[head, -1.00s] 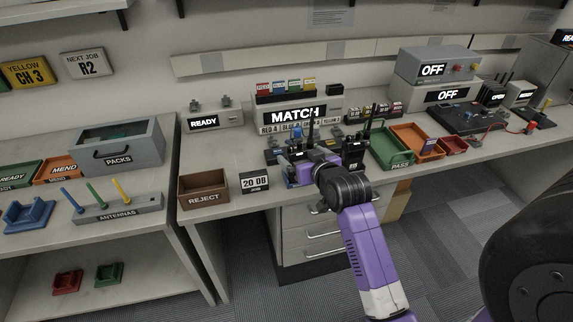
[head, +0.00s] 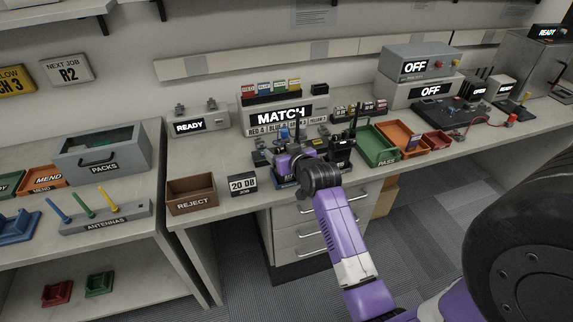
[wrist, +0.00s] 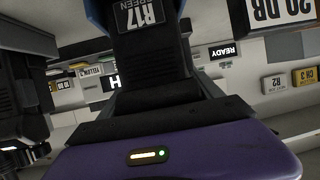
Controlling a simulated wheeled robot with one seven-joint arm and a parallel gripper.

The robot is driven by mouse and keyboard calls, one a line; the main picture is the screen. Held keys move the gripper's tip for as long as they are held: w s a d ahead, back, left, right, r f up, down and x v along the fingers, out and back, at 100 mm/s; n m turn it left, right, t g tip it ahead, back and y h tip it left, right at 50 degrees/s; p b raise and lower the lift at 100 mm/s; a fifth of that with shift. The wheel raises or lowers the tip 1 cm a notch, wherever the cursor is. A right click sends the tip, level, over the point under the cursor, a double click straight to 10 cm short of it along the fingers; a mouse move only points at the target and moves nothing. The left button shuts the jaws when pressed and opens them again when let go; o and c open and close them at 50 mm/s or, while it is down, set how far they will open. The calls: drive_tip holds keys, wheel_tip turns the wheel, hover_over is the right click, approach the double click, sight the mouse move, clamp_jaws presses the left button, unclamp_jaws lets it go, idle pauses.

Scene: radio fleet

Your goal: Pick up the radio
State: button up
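A black radio (head: 340,148) with an upright antenna stands on the bench, just right of my gripper (head: 285,163). My gripper is low over the bench in front of the MATCH display, above a blue cradle (head: 284,184). In the wrist view, a black radio body (wrist: 150,58) labelled R17 GREEN fills the top middle, directly ahead of my purple gripper body, with blue edges beside its label. Another dark device (wrist: 20,95) is at the left edge there. The fingertips are hidden in the head view, and their gap is not clear in the wrist view.
A brown REJECT bin (head: 191,194) and a 20 DB job sign (head: 242,184) are left of my gripper. The MATCH display (head: 283,115) is behind. A green PASS tray (head: 378,147) and an orange tray (head: 400,138) are on the right.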

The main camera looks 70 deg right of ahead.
drive_tip(key=c, duration=1.1)
drive_tip(key=shift+r, duration=0.1)
drive_tip(key=shift+c, duration=1.1)
